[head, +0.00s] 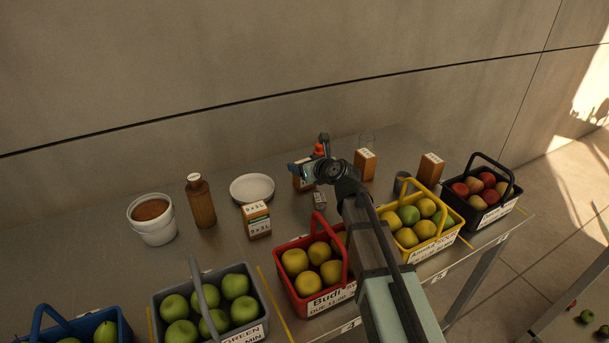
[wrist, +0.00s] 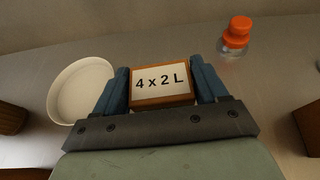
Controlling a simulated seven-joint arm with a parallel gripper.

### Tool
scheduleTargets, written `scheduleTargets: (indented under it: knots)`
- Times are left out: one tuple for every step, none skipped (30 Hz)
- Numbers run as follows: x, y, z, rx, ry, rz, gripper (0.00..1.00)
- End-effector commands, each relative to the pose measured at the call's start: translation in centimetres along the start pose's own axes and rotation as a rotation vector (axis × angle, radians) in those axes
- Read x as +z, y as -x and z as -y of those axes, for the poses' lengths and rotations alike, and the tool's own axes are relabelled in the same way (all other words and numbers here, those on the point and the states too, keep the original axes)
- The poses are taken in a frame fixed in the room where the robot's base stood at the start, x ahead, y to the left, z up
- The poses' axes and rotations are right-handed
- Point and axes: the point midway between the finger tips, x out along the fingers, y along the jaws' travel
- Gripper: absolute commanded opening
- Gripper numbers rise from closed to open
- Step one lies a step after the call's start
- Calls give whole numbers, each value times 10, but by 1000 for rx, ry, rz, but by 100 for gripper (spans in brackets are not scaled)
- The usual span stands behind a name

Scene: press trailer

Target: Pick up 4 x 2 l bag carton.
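The 4 x 2 L carton (wrist: 162,84) is a brown box with a white label on top, centred in the wrist view. The two blue fingers of my gripper (wrist: 162,88) lie on either side of it, very close to its sides. I cannot tell whether they press on it. In the head view, my gripper (head: 308,168) is over the carton (head: 303,185) and hides much of it. The carton looks upright on the metal table or just above it; its base is not clear.
A white plate (head: 252,188) lies to the left, and an orange-capped jar (wrist: 235,38) is close behind. Other cartons stand nearby, one at front left (head: 257,220) and one at right (head: 365,165). Fruit baskets, including a red one (head: 310,300), line the front edge.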

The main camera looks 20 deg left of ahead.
Motion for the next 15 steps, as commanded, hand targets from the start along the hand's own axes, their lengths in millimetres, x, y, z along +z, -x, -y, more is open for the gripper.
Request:
scheduleTargets:
  knots:
    - [0,0,0,0,0,0,67]
    - [0,0,0,0,0,0,64]
    - [0,0,0,0,0,0,60]
    - [0,0,0,0,0,0,57]
    - [0,0,0,0,0,0,55]
    - [0,0,0,0,0,0,51]
    - [0,0,0,0,0,0,48]
    - [0,0,0,0,0,0,45]
    - [0,0,0,0,0,0,41]
    - [0,0,0,0,0,0,38]
    - [0,0,0,0,0,0,35]
    - [0,0,0,0,0,0,35]
    - [0,0,0,0,0,0,35]
    - [0,0,0,0,0,0,35]
    - [0,0,0,0,0,0,35]
